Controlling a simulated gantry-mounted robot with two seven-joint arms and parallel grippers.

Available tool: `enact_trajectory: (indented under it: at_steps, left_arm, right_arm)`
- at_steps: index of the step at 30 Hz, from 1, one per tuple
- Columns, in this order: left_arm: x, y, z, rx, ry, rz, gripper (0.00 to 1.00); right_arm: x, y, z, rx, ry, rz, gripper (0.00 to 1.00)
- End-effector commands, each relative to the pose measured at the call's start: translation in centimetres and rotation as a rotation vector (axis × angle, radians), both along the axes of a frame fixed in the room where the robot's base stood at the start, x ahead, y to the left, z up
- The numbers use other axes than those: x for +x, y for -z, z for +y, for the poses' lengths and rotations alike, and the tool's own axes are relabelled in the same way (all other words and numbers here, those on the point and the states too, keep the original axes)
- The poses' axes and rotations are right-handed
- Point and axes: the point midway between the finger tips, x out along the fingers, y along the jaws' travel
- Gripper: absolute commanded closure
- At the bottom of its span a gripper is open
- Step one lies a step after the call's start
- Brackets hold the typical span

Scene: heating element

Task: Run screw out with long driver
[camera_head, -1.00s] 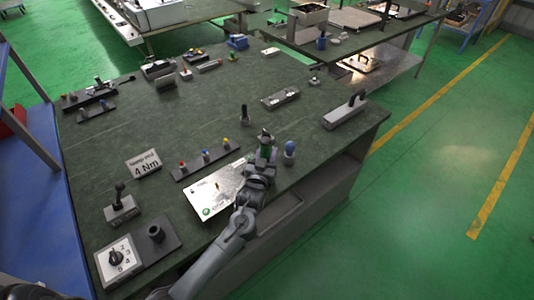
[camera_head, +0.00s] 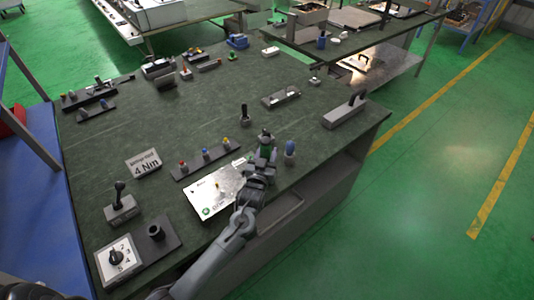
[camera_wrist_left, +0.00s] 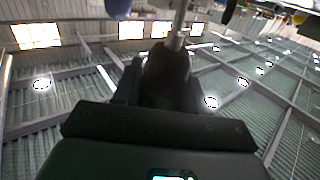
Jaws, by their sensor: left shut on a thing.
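In the left wrist view, the left gripper (camera_wrist_left: 162,88) is shut on a dark driver handle (camera_wrist_left: 165,65). A metal shaft (camera_wrist_left: 180,25) runs from the handle to the top edge of that view. A brass-coloured post (camera_head: 218,187) stands on the plate. The gripper hides part of the plate. I cannot make out the screw or the shaft's tip. My right gripper is not in view.
A rack with red, blue and yellow pieces (camera_head: 205,155) lies behind the plate. A blue-topped piece (camera_head: 290,148) stands close right of the gripper. A dark upright tool (camera_head: 244,114) stands behind. A dial box (camera_head: 119,262) and "4 Nm" sign (camera_head: 144,162) are left.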

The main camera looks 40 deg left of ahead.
Motion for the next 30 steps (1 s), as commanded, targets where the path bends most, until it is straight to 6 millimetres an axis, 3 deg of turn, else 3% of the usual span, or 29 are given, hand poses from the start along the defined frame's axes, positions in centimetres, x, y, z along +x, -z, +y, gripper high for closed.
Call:
enact_trajectory:
  at_steps: [30]
  left_arm:
    - [-0.14, 0.42, 0.04, -0.003, -0.001, 0.014, 1.00]
  right_arm:
    - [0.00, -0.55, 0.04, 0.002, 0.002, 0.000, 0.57]
